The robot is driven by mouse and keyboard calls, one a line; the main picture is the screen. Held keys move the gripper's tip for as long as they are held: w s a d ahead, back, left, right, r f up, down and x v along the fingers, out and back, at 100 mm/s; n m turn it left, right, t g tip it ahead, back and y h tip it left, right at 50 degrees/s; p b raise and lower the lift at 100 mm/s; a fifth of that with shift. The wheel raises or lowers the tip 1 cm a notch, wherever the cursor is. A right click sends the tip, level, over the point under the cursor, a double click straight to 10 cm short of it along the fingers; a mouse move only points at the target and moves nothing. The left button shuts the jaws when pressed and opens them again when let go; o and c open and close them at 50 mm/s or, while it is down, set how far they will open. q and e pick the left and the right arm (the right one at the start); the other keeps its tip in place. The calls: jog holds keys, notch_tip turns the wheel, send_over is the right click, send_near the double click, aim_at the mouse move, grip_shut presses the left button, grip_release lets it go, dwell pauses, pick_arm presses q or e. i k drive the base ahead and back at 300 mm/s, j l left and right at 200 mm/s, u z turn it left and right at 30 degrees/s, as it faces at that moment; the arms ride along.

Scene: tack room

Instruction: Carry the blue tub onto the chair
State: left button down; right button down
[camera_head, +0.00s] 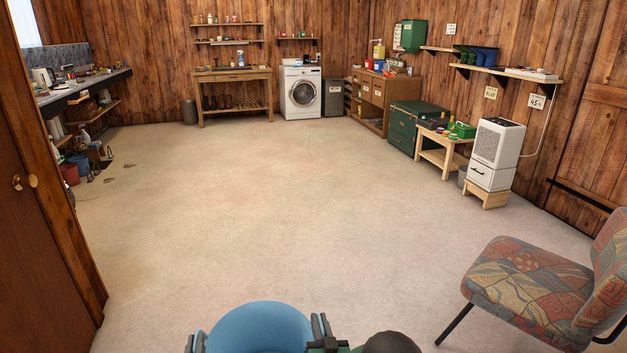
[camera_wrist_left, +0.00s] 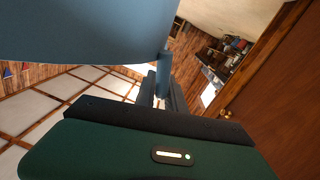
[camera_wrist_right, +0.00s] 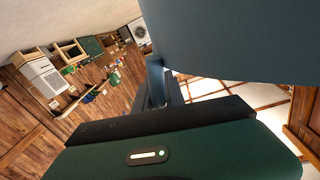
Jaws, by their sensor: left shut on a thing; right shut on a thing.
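The blue tub (camera_head: 259,326) is at the bottom middle of the head view, close in front of me, cut off by the lower edge. My left gripper (camera_head: 196,343) is at its left side and my right gripper (camera_head: 320,328) is at its right side, both shut on it. The tub wall fills the top of the left wrist view (camera_wrist_left: 85,30) and the right wrist view (camera_wrist_right: 235,38). The tub's underside and what is below it are hidden. The chair (camera_head: 530,285), with a patterned red and grey seat and dark legs, stands at the right, apart from the tub.
The pale floor (camera_head: 250,190) between the tub and the far furniture is clear. A brown door (camera_head: 40,220) is close on the left. A white dehumidifier (camera_head: 497,145) on a low wooden stand, a small wooden table (camera_head: 440,157) and a green chest (camera_head: 412,127) line the right wall.

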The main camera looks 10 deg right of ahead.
aim_at(539, 276)
jog(key=i+z, duration=0.25)
jog(key=i, duration=0.45)
jog(key=i+j+z, duration=0.1)
jog(key=i+z, duration=0.2)
jog(key=i, duration=0.4)
jog(key=i+z, duration=0.1)
jog(key=z, duration=0.35)
jog(key=i+z, duration=0.15)
jog(key=z, duration=0.3)
jog(key=i+j+z, duration=0.1)
jog(key=z, duration=0.35)
